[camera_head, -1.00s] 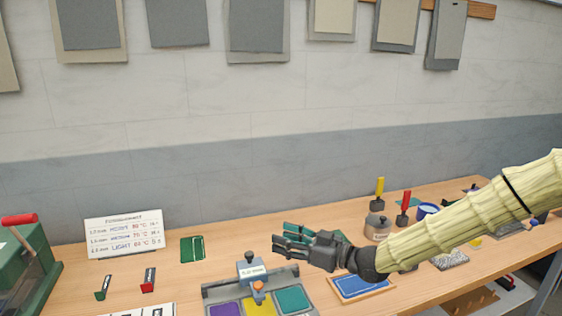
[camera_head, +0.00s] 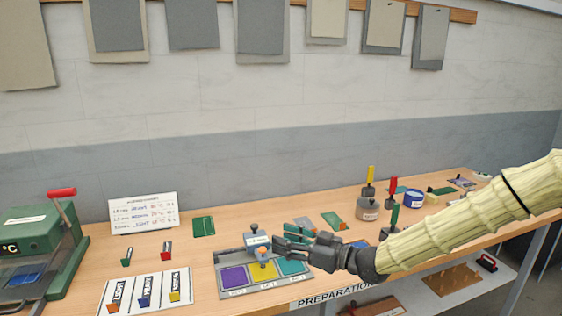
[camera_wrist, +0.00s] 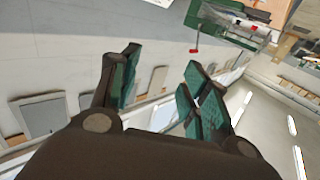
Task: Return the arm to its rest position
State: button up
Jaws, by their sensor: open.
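My gripper (camera_head: 285,243) is at the end of my arm, which enters from the right in the head view. It appears over the right part of the sorting tray (camera_head: 268,291) with purple, yellow and teal compartments. Its height above the tray is hard to tell. In the wrist view, the gripper (camera_wrist: 155,85) shows two fingers spread wide with nothing between them. The wrist camera looks across the wall and room at a tilt.
A green press (camera_head: 35,245) with a red handle stands at the left. A card (camera_head: 143,212) stands behind small clips. Brushes, a pot (camera_head: 368,210) and a blue cup (camera_head: 413,199) stand at the right. The upper wall space before the hanging sheets is clear of my arm.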

jog(key=s+f+m+h, duration=0.2)
jog(key=s+f, duration=0.1)
jog(key=f, duration=0.5)
jog(key=s+f+m+h, duration=0.2)
jog(key=s+f+m, duration=0.1)
jog(key=f, duration=0.6)
jog(key=s+d+f+m+g+h, duration=0.2)
jog(key=s+d+f, duration=0.1)
jog(key=s+f, duration=0.5)
jog(key=s+d+f+m+g+h, duration=0.1)
jog(key=s+d+f+m+h, duration=0.15)
jog(key=s+f, duration=0.55)
jog(key=s+d+f+m+g+h, duration=0.2)
jog(key=s+d+f+g+h, duration=0.15)
jog(key=s+d+f, duration=0.4)
jog(key=s+d+f+m+g+h, duration=0.2)
jog(key=s+d+f+h, duration=0.25)
jog(key=s+d, duration=0.6)
jog(key=s+a+f+b, duration=0.2)
jog(key=s+f+b, duration=0.1)
jog(key=f+b, duration=0.6)
jog(key=shift+s+a+f, duration=0.2)
jog(key=shift+s, duration=0.05)
